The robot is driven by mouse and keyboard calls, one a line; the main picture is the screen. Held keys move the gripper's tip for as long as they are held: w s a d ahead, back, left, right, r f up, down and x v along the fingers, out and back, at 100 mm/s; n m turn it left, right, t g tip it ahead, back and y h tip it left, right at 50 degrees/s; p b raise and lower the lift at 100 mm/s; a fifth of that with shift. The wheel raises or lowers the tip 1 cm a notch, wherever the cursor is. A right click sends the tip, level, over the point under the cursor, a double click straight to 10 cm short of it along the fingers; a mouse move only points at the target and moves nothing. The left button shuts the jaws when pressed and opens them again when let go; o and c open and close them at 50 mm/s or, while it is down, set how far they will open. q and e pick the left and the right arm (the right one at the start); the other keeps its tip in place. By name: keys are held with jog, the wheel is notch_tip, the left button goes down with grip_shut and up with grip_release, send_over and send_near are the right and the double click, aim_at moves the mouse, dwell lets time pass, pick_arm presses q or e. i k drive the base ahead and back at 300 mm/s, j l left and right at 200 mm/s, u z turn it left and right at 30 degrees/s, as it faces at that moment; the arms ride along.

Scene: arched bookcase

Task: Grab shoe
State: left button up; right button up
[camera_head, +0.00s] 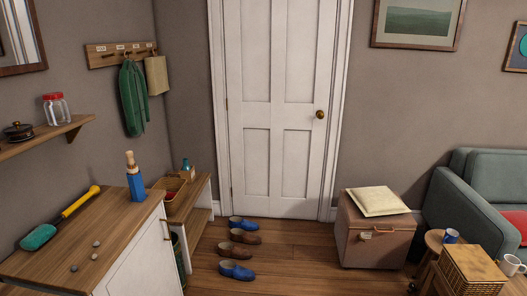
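Several shoes lie on the wooden floor in front of the white door, in a loose column. A blue shoe (242,223) is at the back. A brown shoe (245,236) lies just in front of it. Another brown shoe (234,250) comes after that. A second blue shoe (237,270) is nearest to me. All lie flat, apart from any gripper. Neither my left nor my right gripper shows in the head view.
A white-fronted wooden cabinet (138,250) and a low shelf bench (197,205) stand left of the shoes. A trunk (372,243) with a cushion (377,201) stands right. Floor (296,262) between shoes and trunk is clear. A round stool (436,242) and wicker basket (472,268) are front right.

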aim_at(235, 251)
jog(key=i+l, duration=0.15)
jog(key=i, duration=0.8)
jog(key=i+l, duration=0.1)
jog(key=i, duration=0.8)
